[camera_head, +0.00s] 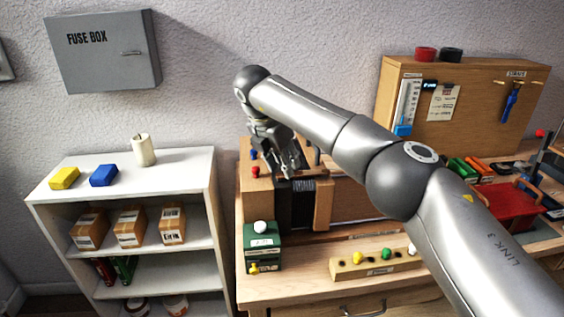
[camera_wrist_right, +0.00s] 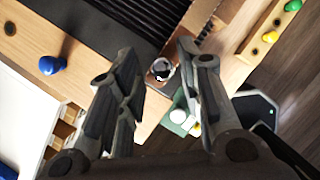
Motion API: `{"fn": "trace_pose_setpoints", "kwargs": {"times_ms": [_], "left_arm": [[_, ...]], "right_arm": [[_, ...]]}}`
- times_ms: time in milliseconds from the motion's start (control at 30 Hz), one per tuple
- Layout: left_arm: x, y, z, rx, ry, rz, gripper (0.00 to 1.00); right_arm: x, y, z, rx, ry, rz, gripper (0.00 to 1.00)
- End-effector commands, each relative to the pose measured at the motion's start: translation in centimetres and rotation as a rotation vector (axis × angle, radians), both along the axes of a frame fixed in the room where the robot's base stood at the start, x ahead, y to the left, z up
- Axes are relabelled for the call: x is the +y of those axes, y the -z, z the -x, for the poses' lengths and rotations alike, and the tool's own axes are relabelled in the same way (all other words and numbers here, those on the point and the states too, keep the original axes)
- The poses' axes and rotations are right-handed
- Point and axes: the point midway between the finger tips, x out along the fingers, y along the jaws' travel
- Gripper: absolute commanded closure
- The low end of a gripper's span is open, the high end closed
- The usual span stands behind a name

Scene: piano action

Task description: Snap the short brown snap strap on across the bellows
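The bellows shows as dark ribbed folds (camera_wrist_right: 122,18) at the top of the right wrist view. In the head view its dark ribbed part (camera_head: 303,185) is just below my right gripper (camera_head: 289,163). In the right wrist view my right gripper (camera_wrist_right: 158,58) has its fingers wide apart. A shiny silver round knob (camera_wrist_right: 162,70) shows between the fingertips, at the corner of the bellows; I see nothing gripped. A brown strip (camera_wrist_right: 197,18) borders the bellows on the right; I cannot tell whether it is the snap strap. My left gripper is out of view.
Red and blue knobs stand left of the bellows, one blue knob (camera_wrist_right: 52,65) near my fingers. A green box (camera_head: 261,246) with a white ball and a wooden block (camera_head: 375,265) with coloured pegs stand in front. A white shelf (camera_head: 130,172) is at left.

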Motion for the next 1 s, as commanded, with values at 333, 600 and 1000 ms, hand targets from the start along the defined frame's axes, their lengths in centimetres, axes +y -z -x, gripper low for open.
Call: {"fn": "trace_pose_setpoints", "kwargs": {"times_ms": [333,600,1000], "left_arm": [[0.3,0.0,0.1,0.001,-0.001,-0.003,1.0],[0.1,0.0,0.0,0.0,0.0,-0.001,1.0],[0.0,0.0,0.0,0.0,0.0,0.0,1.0]], "right_arm": [[0.1,-0.1,0.1,0.002,-0.002,-0.001,0.59],[1.2,-3.9,1.1,-0.003,-0.003,-0.001,0.59],[3.0,-10.3,3.1,0.0,0.0,0.0,0.59]]}}
